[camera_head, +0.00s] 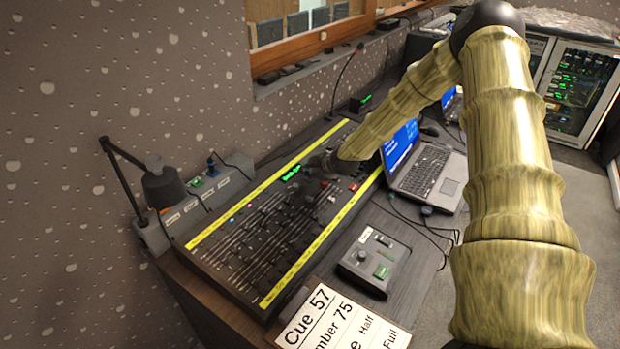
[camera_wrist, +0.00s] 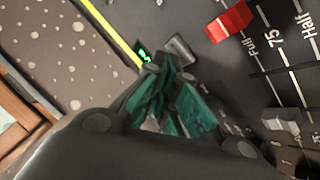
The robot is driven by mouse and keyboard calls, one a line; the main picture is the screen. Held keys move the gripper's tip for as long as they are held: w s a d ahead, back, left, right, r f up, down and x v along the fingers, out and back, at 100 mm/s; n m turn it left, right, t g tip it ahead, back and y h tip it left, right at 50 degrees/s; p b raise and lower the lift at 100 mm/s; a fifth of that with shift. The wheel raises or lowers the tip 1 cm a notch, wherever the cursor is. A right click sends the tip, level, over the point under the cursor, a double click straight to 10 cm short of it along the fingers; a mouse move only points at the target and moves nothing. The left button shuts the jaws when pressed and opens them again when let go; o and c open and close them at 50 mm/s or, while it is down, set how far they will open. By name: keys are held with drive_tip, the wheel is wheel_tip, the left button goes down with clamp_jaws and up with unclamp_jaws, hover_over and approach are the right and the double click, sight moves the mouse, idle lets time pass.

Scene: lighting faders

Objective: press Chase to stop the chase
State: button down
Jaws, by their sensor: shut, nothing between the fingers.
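The lighting desk (camera_head: 240,285) is a long dark console with yellow strips along its edges and rows of faders. My gripper (camera_head: 318,166) is over its far end and hides part of the panel. In the wrist view, my gripper (camera_wrist: 168,70) is shut and empty, with its fingertips beside a grey button or cap (camera_wrist: 180,49) and a small green lit display (camera_wrist: 143,54). I cannot tell whether the tips touch the panel. No Chase label is readable. A green display (camera_head: 291,173) also shows left of my gripper in the head view.
A red fader cap (camera_wrist: 229,20) and a pale fader cap (camera_wrist: 281,122) stand near the fingers. A laptop (camera_head: 425,170), a small control box (camera_head: 372,258), a cue card (camera_head: 340,322), a lamp (camera_head: 163,185) and a thin microphone (camera_head: 346,75) surround the desk.

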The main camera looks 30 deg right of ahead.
sight(310, 180)
drive_tip(key=shift+r, duration=0.3)
wheel_tip(310, 180, up, 6)
drive_tip(key=p, duration=0.4)
drive_tip(key=shift+s, duration=0.3)
drive_tip(key=shift+d, duration=0.1)
idle(0.8)
